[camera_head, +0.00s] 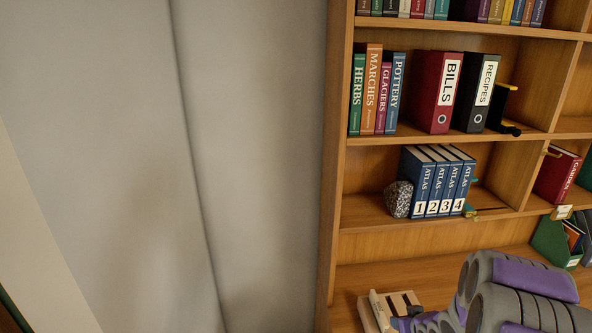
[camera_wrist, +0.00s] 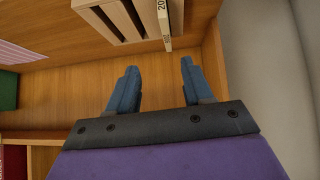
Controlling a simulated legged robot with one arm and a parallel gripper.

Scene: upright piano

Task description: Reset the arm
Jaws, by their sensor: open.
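My gripper shows in the wrist view with two blue fingers (camera_wrist: 158,84) spread apart, and nothing is between them. It is over a bare wooden shelf board. My grey and purple arm (camera_head: 520,285) shows at the lower right of the head view, reaching to the left at the lowest visible shelf. My fingertips cannot be made out clearly in the head view.
The wooden bookcase (camera_head: 332,180) holds atlas volumes (camera_head: 436,185), a speckled stone (camera_head: 398,199), and red and black binders (camera_head: 437,92). A light wooden slotted holder (camera_head: 402,303) is near my arm; it also shows in the wrist view (camera_wrist: 122,18). A grey wall (camera_head: 255,170) stands left.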

